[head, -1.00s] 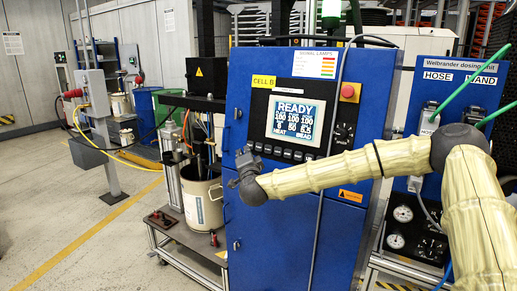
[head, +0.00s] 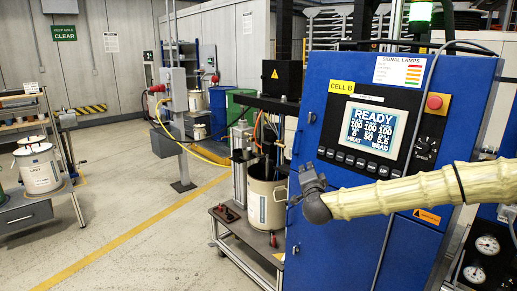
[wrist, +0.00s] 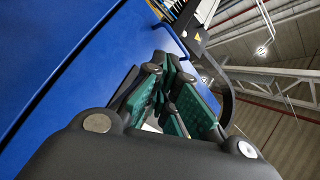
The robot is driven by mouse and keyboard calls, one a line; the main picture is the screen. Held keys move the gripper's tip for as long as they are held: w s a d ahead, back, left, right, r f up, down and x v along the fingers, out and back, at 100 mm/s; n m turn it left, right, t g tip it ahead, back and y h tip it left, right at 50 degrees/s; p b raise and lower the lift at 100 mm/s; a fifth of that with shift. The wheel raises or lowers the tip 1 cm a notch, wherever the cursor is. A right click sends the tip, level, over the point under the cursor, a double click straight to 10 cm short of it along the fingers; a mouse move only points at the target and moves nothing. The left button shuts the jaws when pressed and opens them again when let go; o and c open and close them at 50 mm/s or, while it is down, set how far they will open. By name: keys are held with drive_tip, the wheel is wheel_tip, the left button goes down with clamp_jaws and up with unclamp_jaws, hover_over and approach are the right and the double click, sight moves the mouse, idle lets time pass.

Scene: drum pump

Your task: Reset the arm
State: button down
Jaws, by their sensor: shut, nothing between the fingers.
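My gripper (head: 308,184) is at the end of my outstretched arm, in front of the left edge of the blue cabinet (head: 345,235). In the wrist view my gripper (wrist: 172,75) has its green-padded fingers drawn together, with nothing held. The cabinet fills the left of the wrist view. Its screen (head: 373,129) reads READY, with a row of buttons below and a red button (head: 435,102) at the upper right. My arm crosses the cabinet's front below the buttons and hides part of it. I cannot tell the exact gap between my gripper and the cabinet.
A drum pump stand with a cream drum (head: 266,200) stands on a cart (head: 240,240) left of the cabinet. A grey control box on a post (head: 171,90) stands farther left. A bench (head: 35,212) with white pails is at far left. Open floor lies between.

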drive_tip(key=s+a+f+n+g+y, duration=0.1)
drive_tip(key=s+a+f+n+y, duration=0.1)
drive_tip(key=a+f, duration=0.3)
drive_tip(key=s+a+f+n+g+y, duration=0.1)
drive_tip(key=s+a+f, duration=0.15)
drive_tip(key=f, duration=0.55)
drive_tip(key=s+a+f+n+g+y, duration=0.1)
drive_tip(key=s+a+f+n+g, duration=0.25)
drive_tip(key=s+f, duration=0.8)
drive_tip(key=s+a+f+n+g+y, duration=0.15)
drive_tip(key=s+f+g, duration=0.25)
drive_tip(key=s+f, duration=0.75)
drive_tip(key=s+d+f+n+g+p, duration=0.1)
drive_tip(key=s+d+f+n+g, duration=0.2)
drive_tip(key=s+f, duration=1)
drive_tip(key=s+d+n+g+h, duration=0.1)
drive_tip(key=s+d+g, duration=0.2)
drive_tip(key=s, duration=0.7)
drive_tip(key=s+d+f+n+g+h, duration=0.1)
drive_tip(key=s+d+g+h, duration=0.1)
drive_tip(key=s+d, duration=0.4)
drive_tip(key=s+g, duration=0.1)
drive_tip(key=s, duration=0.4)
drive_tip(key=shift+d+f+p, duration=0.15)
drive_tip(key=shift+d+p, duration=0.1)
drive_tip(key=shift+p, duration=0.05)
drive_tip(key=shift+h, duration=0.25)
